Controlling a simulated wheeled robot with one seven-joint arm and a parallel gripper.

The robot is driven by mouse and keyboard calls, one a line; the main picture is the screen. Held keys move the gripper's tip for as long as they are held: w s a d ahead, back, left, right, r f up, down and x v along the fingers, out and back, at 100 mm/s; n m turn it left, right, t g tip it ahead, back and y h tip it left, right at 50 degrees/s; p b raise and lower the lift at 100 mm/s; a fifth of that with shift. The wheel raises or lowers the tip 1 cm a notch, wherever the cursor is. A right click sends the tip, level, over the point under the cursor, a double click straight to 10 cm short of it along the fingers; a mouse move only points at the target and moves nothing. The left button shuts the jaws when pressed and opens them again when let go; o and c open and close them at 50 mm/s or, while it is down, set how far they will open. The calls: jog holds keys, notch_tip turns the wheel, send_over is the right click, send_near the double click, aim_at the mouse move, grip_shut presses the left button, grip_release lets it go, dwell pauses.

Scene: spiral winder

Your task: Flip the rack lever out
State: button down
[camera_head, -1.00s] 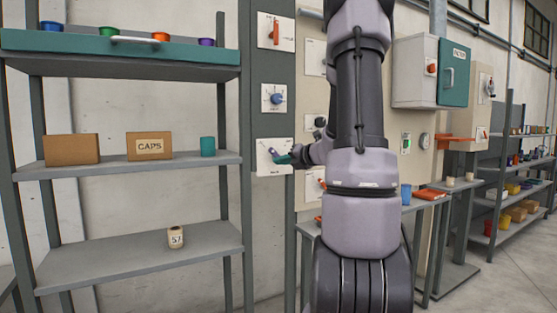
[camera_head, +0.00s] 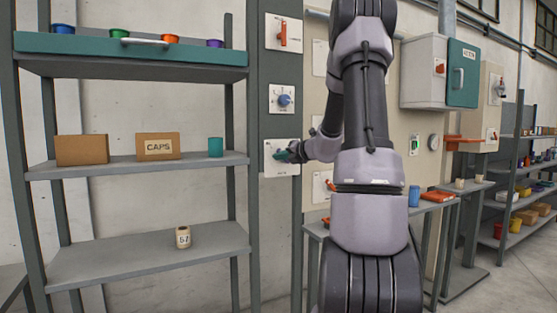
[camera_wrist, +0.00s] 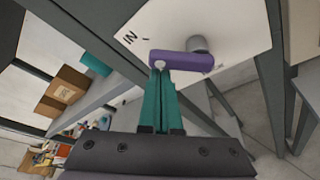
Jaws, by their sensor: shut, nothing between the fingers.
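The rack lever (camera_wrist: 182,62) is a purple bar with a grey round boss at its right end in the wrist view. It is mounted on a white plate (camera_wrist: 228,22) with the letters "IN" near its left end. The plate also shows on the grey post in the head view (camera_head: 290,171), where my gripper largely hides the lever. My gripper (camera_wrist: 160,70) has teal fingers pressed together, with nothing between them. Their tips are at the lever's left end and appear to touch its near edge; exact contact is unclear.
Above the plate, the post carries a blue dial (camera_head: 284,100) and a red switch (camera_head: 283,33). Left stands a shelf rack (camera_head: 130,252) with boxes, a teal cup (camera_head: 215,147) and a "57" container (camera_head: 183,237). A bench with a blue cup (camera_head: 414,196) stands right.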

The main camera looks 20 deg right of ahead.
jog(key=shift+d+r+m, duration=0.15)
jog(key=shift+r+m, duration=0.15)
jog(key=shift+m, duration=0.3)
dwell(0.3)
jog(key=d+r+m+t+y, duration=0.1)
jog(key=d+m+t, duration=0.4)
jog(key=m, duration=1)
jog(key=shift+d+r+y, duration=0.4)
jog(key=shift+d, duration=0.15)
jog(key=shift+w+d, duration=0.1)
dwell(0.5)
